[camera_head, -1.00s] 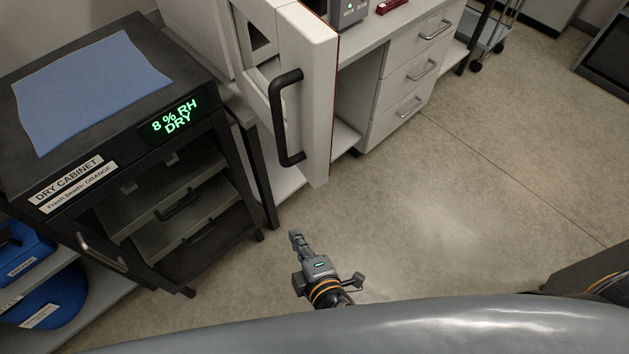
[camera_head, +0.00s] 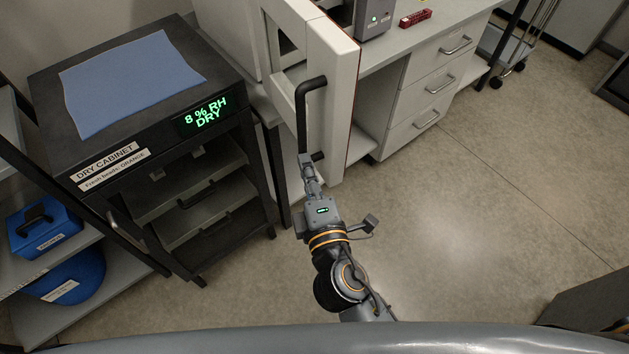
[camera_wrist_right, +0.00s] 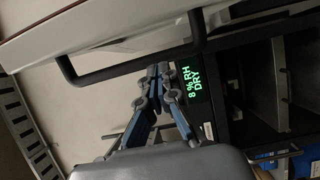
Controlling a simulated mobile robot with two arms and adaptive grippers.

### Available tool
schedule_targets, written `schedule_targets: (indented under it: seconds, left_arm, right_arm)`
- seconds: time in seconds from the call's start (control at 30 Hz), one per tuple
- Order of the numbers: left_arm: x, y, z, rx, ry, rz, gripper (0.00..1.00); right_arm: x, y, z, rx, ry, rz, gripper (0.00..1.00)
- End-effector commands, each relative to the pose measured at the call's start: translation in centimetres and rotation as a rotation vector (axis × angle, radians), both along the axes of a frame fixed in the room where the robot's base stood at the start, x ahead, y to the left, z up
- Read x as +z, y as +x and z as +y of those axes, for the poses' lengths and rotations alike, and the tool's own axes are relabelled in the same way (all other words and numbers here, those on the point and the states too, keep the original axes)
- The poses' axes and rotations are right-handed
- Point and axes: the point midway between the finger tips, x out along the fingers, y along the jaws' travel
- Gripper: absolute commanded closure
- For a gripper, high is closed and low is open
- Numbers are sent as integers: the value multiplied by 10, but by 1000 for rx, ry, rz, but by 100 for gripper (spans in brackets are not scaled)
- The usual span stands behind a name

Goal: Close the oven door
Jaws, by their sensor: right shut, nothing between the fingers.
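The white oven door (camera_head: 335,110) stands open at the top middle of the head view, with its edge toward me. Its black bar handle (camera_head: 302,105) faces left. In the right wrist view, the door (camera_wrist_right: 60,28) crosses the top and the handle (camera_wrist_right: 115,70) runs below it. My right gripper (camera_head: 306,161) is shut and empty, its fingertips overlapping the lower end of the handle in the head view. In the wrist view its fingertips (camera_wrist_right: 158,70) are close to the handle's bar. I cannot tell whether they touch. My left gripper is not in view.
A black dry cabinet (camera_head: 105,143) with a blue cloth (camera_head: 130,82) on top stands left of the door. White drawers (camera_head: 430,85) under a counter stand on the right. Blue containers (camera_head: 45,228) sit at the lower left. The floor (camera_head: 470,220) to the right is clear.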

Motion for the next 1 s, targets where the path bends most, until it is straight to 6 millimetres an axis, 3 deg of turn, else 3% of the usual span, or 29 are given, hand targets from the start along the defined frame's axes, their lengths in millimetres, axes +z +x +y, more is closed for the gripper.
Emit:
schedule_targets:
  seconds: [0.03,0.33,0.83,1.0]
  left_arm:
    - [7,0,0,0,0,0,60]
    - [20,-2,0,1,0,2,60]
    - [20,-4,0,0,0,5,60]
    - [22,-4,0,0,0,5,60]
  right_arm:
    - [5,11,2,-1,-1,-2,100]
    - [1,24,-31,0,-1,1,100]
    - [-1,26,-36,3,0,1,100]
    - [1,30,-46,27,-4,-2,100]
